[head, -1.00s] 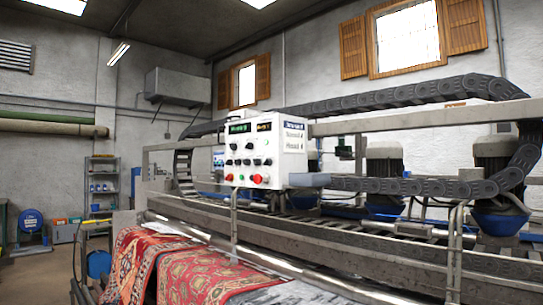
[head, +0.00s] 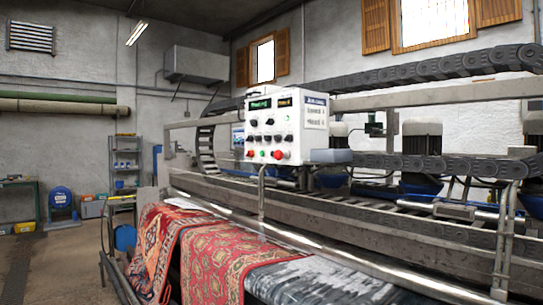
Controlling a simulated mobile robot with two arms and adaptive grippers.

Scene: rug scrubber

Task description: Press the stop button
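A white control box (head: 287,127) stands on a post at the front of the rug washing machine, in the middle of the head view. In that row are a small red button (head: 250,153), a green button (head: 263,153) and a larger red button (head: 277,155) to the right. The labels are too small to read, so I cannot tell which red one is the stop button. Neither of my grippers is in view.
The long machine (head: 400,225) with rails and cable chains fills the right side. Red patterned rugs (head: 215,262) and a grey one (head: 315,280) hang over its front. Open floor (head: 65,260) lies at the left, with a shelf (head: 125,165) behind.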

